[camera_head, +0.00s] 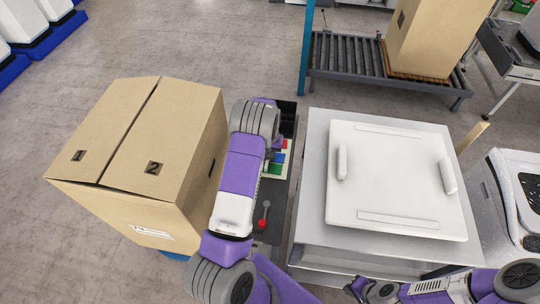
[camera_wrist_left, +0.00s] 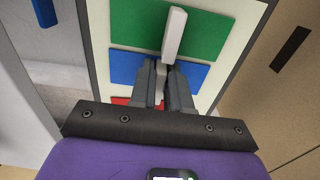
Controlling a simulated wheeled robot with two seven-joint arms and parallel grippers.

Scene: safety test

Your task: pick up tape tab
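A pale bar (camera_wrist_left: 174,35), which may be the tape tab, shows in the left wrist view in front of a cream board with colour patches. My left gripper (camera_wrist_left: 166,75) has its fingers close together around the lower end of this bar and appears shut on it. In the head view the left arm reaches over the narrow strip between box and table, and its fingers are mostly hidden. My right gripper (camera_head: 357,288) is low over the white table's front edge; its opening is unclear.
A large cardboard box (camera_head: 130,205) with dark marks 1 and 2 stands left of the left arm. The cream board (camera_head: 283,145) and a red-knobbed lever (camera_head: 264,207) lie right of it. A white lidded table (camera_head: 395,190) is at right, and a roller conveyor (camera_head: 345,57) stands behind.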

